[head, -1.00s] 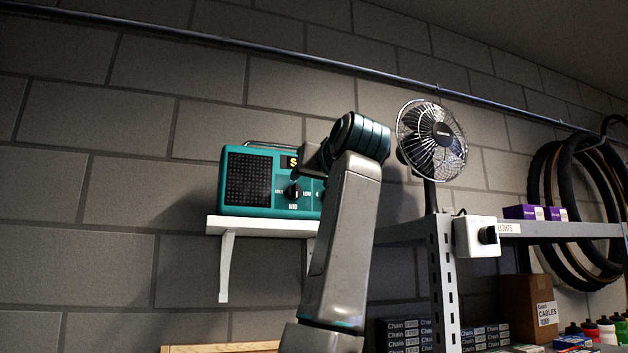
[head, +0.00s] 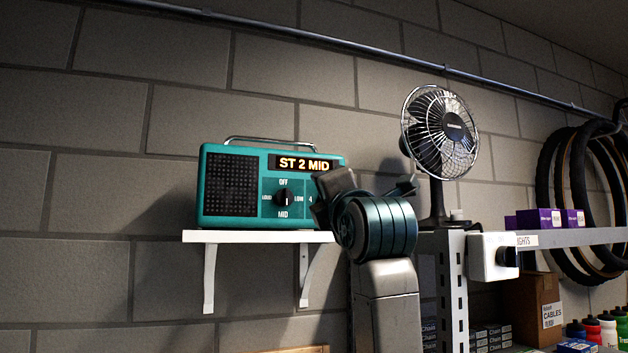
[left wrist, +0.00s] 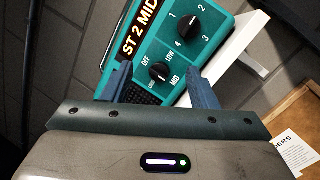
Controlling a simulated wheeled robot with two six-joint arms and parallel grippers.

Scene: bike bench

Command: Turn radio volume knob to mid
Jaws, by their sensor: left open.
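The teal radio (head: 232,186) stands on a white wall shelf (head: 215,237), and its display (head: 304,164) reads "ST 2 MID". Its black volume knob (head: 286,198) sits among the labels OFF, LOW, MID and LOUD, with its white mark toward MID. The left wrist view shows the volume knob (left wrist: 159,72) between and beyond the fingertips, and a second knob (left wrist: 188,24) numbered 1 to 4. My left gripper (left wrist: 162,85) is open and empty, apart from the knob. In the head view my arm hides the radio's right part. My right gripper is not in view.
A black fan (head: 440,135) stands right of the radio on a metal rack (head: 448,290). A white switch box (head: 492,257) is on the rack. Purple boxes (head: 545,218), a cardboard box (head: 535,305) and hanging tyres (head: 585,200) are farther right.

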